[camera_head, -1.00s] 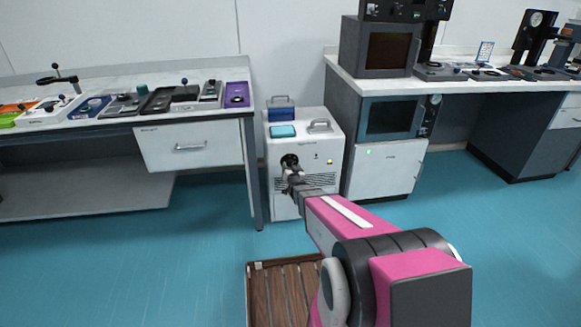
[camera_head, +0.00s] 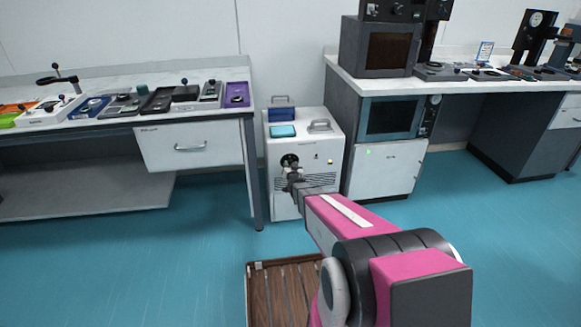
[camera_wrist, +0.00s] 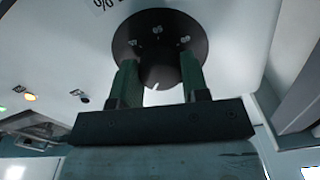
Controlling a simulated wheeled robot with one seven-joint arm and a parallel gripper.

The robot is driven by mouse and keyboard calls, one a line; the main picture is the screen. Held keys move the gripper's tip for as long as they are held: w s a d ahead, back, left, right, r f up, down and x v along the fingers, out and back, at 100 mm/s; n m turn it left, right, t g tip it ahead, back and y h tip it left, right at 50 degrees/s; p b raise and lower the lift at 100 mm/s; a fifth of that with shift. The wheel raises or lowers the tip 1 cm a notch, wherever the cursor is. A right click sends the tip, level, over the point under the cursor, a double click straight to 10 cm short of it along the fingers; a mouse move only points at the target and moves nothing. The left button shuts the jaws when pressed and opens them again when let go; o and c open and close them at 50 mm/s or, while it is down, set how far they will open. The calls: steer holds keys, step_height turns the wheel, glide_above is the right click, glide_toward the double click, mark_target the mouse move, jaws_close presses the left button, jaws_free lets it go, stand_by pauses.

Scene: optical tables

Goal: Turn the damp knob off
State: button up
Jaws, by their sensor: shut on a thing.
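The damp knob sits on a black round dial plate (camera_wrist: 160,38) with white marks, on the front of a white cabinet unit (camera_head: 306,190). In the wrist view my gripper (camera_wrist: 157,80) has its two green-padded fingers on either side of the dark knob (camera_wrist: 158,72), shut on it. The fingers and gripper body hide part of the knob. In the head view my gripper (camera_head: 290,172) reaches the dial on the upper left of the unit's front. The knob's exact pointing direction cannot be made out.
A wooden slatted platform (camera_head: 283,292) lies in front.

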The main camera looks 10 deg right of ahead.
steer(key=n, duration=0.9)
steer(key=shift+n, duration=0.3)
stand_by(0.4)
steer(key=o, duration=0.9)
steer(key=shift+s, duration=0.1)
steer(key=s, duration=1)
steer(key=shift+s, duration=0.35)
